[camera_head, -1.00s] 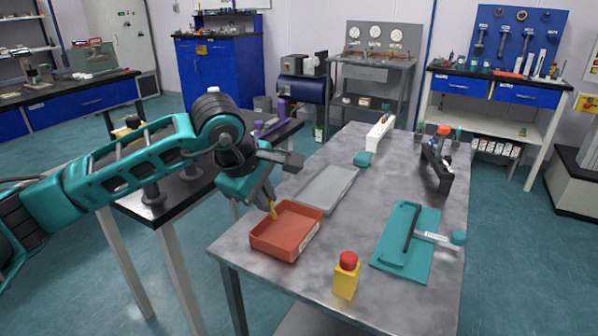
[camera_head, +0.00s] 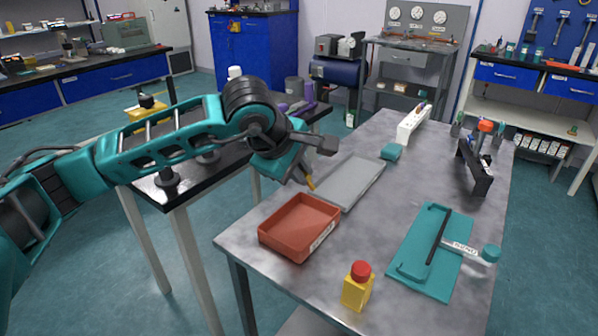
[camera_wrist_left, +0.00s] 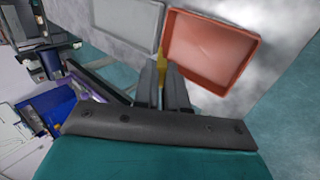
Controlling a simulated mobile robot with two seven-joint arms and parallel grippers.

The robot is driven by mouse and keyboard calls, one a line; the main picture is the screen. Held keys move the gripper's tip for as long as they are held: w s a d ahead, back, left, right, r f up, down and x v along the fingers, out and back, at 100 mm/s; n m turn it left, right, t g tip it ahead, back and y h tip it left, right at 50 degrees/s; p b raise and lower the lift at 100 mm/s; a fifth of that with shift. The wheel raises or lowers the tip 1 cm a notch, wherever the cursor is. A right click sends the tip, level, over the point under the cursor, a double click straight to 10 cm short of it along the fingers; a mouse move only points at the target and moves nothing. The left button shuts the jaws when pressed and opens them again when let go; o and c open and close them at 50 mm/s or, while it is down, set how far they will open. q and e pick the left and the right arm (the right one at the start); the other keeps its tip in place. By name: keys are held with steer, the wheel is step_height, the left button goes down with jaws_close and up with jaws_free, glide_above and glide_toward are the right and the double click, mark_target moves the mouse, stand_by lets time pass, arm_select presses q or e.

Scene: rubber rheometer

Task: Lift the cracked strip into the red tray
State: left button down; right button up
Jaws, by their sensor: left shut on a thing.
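My left gripper (camera_head: 304,176) is shut on a narrow yellow strip (camera_head: 311,184), whose end sticks out below the fingers. Any crack in it is too small to see. The red tray (camera_head: 299,228) stands at the near left corner of the grey table and looks empty. The strip is just beyond the tray's back edge in the head view. In the left wrist view the yellow strip (camera_wrist_left: 162,58) shows beyond the fingers, at the gap between the red tray (camera_wrist_left: 208,48) and a grey tray. The fingers hide part of it. My right gripper is not in view.
The shallow grey tray (camera_head: 352,184) lies behind the red tray. A teal board (camera_head: 428,255) with a dark bar lies at the right. A black rack (camera_head: 474,165) stands behind it. The table middle is clear.

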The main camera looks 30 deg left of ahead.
arm_select(q)
step_height(320, 180, down, 7)
steer(key=b, duration=0.6)
steer(key=shift+r, duration=0.15)
steer(key=shift+f+b, duration=0.45)
steer(key=c, duration=1.1)
jaws_free()
